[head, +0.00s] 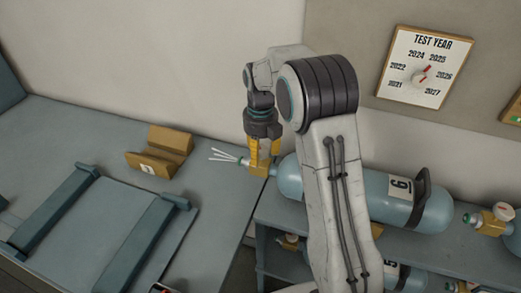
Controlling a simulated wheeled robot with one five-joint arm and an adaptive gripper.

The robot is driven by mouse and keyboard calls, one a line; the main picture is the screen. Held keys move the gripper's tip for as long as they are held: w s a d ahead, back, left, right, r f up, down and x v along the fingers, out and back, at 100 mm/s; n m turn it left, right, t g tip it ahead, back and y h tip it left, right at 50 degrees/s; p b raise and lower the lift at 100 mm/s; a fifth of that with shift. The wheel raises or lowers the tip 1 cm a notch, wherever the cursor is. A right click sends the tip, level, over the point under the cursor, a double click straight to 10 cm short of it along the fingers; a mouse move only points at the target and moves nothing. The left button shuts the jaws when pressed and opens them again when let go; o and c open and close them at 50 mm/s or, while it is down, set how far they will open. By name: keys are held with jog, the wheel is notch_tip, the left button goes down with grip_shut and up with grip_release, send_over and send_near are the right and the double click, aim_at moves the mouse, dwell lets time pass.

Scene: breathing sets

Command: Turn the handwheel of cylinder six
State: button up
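Cylinder six (378,193) is a pale blue bottle lying on its side on the shelf unit, with a black-on-white 6 label and a dark hoop at its right end. White streaks (222,155) fan out leftward from the valve.
Another cylinder's valve (489,221) lies at the right edge; more cylinders (405,279) lie on the lower shelf. A wooden holder (158,151) and a blue frame (155,234) occupy the left bench. A TEST YEAR board (405,82) with a red-tipped pointer hangs on the wall.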

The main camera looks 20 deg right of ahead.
aim_at(260, 149)
jog(key=o, duration=0.3)
jog(key=shift+r, duration=0.1)
jog(key=shift+o, duration=0.2)
jog(key=shift+w, duration=0.1)
notch_tip(260, 149, up, 12)
dwell(0.4)
